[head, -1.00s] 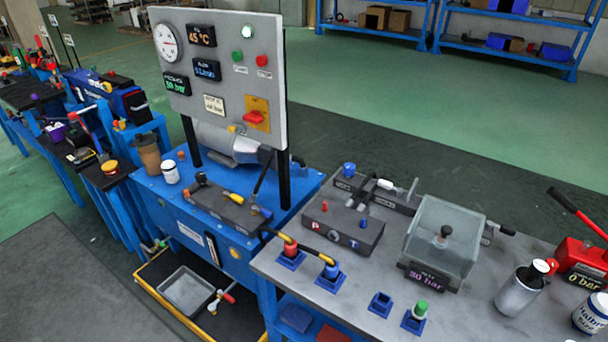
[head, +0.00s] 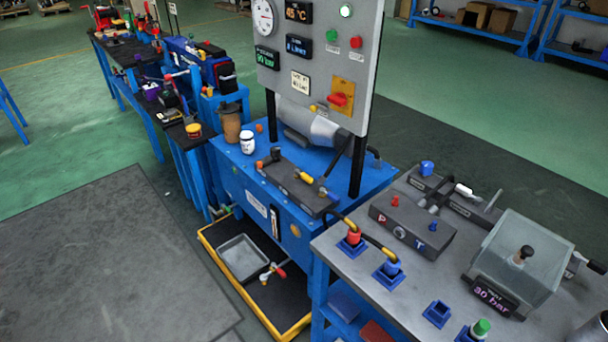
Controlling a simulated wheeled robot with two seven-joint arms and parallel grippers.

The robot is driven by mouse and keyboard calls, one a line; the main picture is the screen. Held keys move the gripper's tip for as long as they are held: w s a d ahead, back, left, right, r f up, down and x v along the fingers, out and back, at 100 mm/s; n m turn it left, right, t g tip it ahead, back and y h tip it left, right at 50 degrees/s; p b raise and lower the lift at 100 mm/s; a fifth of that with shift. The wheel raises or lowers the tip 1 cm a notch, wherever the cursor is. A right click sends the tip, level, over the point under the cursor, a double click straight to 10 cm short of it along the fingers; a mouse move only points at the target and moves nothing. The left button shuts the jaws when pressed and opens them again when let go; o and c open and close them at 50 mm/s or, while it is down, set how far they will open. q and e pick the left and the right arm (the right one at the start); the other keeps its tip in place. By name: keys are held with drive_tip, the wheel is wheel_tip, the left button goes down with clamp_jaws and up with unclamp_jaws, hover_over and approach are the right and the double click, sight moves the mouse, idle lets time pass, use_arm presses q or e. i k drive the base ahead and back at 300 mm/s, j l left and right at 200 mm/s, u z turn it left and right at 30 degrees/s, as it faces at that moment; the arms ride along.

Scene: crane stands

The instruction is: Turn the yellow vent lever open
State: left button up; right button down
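A small yellow lever handle (head: 305,176) sits on a dark grey block (head: 290,186) on top of the blue power unit (head: 236,160). A smaller yellow part (head: 313,107) shows at the foot of the grey gauge panel. I cannot tell from the view which of these is the vent lever, or whether it is open. Neither of my grippers is in view.
A grey bench (head: 345,268) at the right holds a block marked P and T (head: 412,225) and a clear box with a 30 bar display (head: 489,295). A grey tray (head: 243,257) lies in a yellow-edged floor tray.

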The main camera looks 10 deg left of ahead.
sight(308, 179)
drive_tip(key=j+z, duration=0.1)
drive_tip(key=z, duration=0.5)
drive_tip(key=i+j+z, duration=0.15)
drive_tip(key=j+z, duration=0.35)
drive_tip(key=j, duration=0.15)
drive_tip(key=j+z, duration=0.5)
drive_tip(key=j, duration=0.15)
